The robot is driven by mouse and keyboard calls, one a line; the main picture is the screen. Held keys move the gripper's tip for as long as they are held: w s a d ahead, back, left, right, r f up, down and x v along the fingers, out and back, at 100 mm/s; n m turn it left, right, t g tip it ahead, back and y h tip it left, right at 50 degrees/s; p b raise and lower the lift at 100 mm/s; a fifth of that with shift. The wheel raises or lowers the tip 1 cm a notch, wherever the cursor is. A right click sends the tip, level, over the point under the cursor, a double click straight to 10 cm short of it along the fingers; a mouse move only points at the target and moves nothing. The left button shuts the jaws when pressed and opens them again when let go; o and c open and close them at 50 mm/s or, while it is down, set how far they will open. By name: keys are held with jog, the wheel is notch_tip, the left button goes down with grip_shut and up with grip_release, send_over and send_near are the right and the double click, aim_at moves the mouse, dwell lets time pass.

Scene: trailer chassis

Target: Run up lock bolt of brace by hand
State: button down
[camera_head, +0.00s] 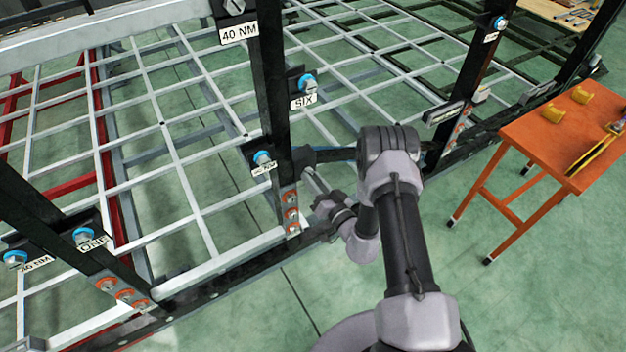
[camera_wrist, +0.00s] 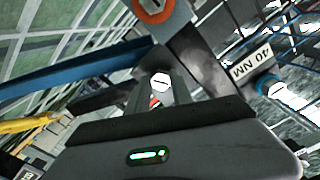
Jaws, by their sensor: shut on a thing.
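A bolt with a pale hex head (camera_wrist: 160,83) shows between the fingers of my gripper (camera_wrist: 160,95) in the wrist view. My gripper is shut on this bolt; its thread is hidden. In the head view my gripper (camera_head: 313,180) reaches left to the middle black upright (camera_head: 270,85), low down near its orange-ringed bolts. A dark and blue bar (camera_head: 335,154) runs from this upright behind my arm. A blue bar, perhaps the brace, also shows in the wrist view (camera_wrist: 70,82). The bolt itself cannot be made out in the head view.
Blue-collared bolts sit by labels "40 NM" (camera_head: 262,158), "SIX" (camera_head: 308,84) and "ONE" (camera_head: 84,236). A "40 NM" label (camera_wrist: 252,64) is close right of my gripper. An orange table (camera_head: 570,130) with yellow items stands right. Green floor between is clear.

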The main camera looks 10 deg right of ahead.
jog(key=shift+f, duration=0.1)
dwell(0.3)
jog(key=c, duration=1.1)
grip_release()
jog(key=shift+s+d, duration=0.1)
jog(key=p+v, duration=0.1)
jog(key=v, duration=1.6)
jog(key=shift+s, duration=0.2)
